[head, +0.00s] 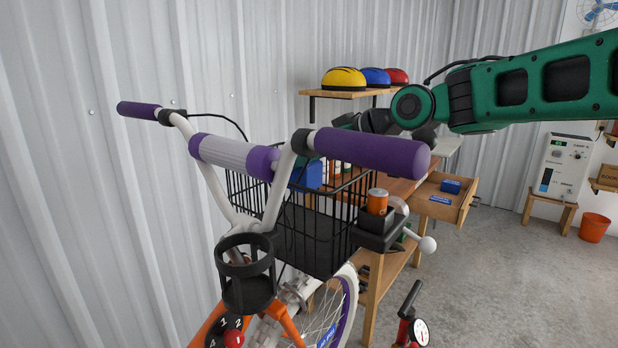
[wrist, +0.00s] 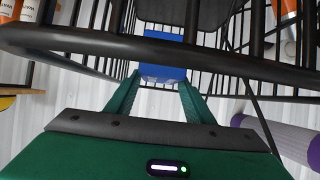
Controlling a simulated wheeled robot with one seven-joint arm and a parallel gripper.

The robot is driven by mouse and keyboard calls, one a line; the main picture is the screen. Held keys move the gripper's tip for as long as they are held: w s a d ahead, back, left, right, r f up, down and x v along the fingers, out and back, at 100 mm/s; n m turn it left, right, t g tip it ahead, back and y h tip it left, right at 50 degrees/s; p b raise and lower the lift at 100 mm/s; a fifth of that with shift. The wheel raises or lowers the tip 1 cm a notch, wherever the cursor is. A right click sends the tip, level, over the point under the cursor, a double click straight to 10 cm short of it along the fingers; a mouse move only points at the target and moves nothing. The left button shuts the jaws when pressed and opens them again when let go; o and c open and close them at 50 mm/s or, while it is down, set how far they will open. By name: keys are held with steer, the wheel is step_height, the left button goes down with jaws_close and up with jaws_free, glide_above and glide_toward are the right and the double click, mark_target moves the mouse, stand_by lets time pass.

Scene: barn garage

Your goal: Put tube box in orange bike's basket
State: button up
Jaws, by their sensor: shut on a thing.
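The blue tube box (wrist: 163,72) is between the tips of my gripper (wrist: 160,84) in the wrist view, and the green fingers are shut on it. The wire rim of the black basket (wrist: 60,42) crosses close to the box there. In the head view the orange bike (head: 285,322) carries the black wire basket (head: 305,240) in front of its handlebar. A blue shape (head: 306,174) shows behind the bar at the basket; I cannot tell whether it is the held box. My gripper's fingers are hidden behind the purple grip in that view. The box's height relative to the rim is unclear.
The purple grip (head: 370,152) and white-purple bar pad (head: 235,155) stand close to the basket. An orange can (head: 377,201) sits in a side holder. Behind are a wooden workbench, an open drawer (head: 447,207) with blue items, and several helmets.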

mark_target(315, 176)
steer(key=shift+f, duration=1.75)
steer(key=shift+f, duration=0.35)
steer(key=shift+s+f, duration=0.15)
steer(key=shift+f, duration=0.3)
steer(key=o, duration=1.2)
steer(key=shift+f, duration=0.1)
steer(key=shift+r, duration=0.25)
steer(key=v, duration=0.8)
steer(key=r+v, duration=0.1)
steer(key=v, duration=0.3)
steer(key=shift+r, duration=0.2)
